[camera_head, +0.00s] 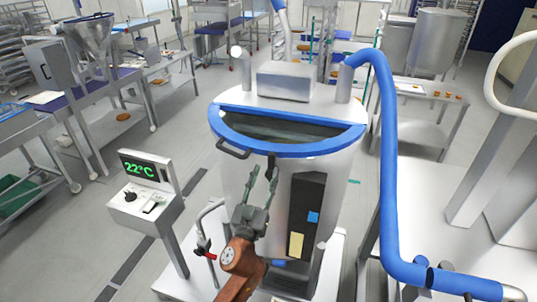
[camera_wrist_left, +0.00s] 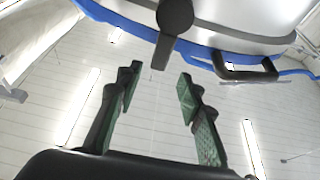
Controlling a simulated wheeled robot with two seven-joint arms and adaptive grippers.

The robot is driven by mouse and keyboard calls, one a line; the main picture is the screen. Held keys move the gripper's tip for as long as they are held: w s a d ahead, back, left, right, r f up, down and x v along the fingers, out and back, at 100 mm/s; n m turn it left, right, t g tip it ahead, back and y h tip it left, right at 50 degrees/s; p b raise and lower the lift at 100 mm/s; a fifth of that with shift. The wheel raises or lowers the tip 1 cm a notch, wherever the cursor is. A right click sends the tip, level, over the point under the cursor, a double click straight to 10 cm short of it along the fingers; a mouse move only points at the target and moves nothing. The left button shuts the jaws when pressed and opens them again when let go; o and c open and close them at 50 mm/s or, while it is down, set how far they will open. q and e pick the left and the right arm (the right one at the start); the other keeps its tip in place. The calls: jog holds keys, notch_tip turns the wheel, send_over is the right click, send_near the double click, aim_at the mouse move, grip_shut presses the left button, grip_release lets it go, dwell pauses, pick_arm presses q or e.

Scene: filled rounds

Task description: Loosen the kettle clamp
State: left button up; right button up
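The kettle (camera_head: 240,185) is a large steel vessel with a blue rim, standing in the middle of the head view. A dark clamp (camera_head: 271,166) hangs at the front of its rim. In the left wrist view the clamp (camera_wrist_left: 173,20) is a black lever with a rounded upper end, at top centre. My left gripper (camera_head: 262,183) is in front of the kettle, just below the clamp, fingers pointing up. In the left wrist view its green-padded fingers (camera_wrist_left: 158,82) are apart with nothing between them, and the lever's lower end lies beyond the gap. My right gripper is not in view.
A black handle (camera_head: 233,149) sits on the rim left of the clamp; it also shows in the left wrist view (camera_wrist_left: 245,72). A control box (camera_head: 145,203) reading 22°C stands at left. A red-handled valve (camera_head: 205,250) is low down. A blue hose (camera_head: 387,160) drops at right.

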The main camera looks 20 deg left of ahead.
aim_at(271, 157)
pick_arm(q)
jog(key=p+x, duration=0.2)
jog(key=x, duration=0.5)
jog(key=shift+s+d+r, duration=0.1)
jog(key=shift+r, duration=0.1)
jog(key=shift+w+r, duration=0.1)
jog(key=shift+w, duration=0.35)
grip_shut()
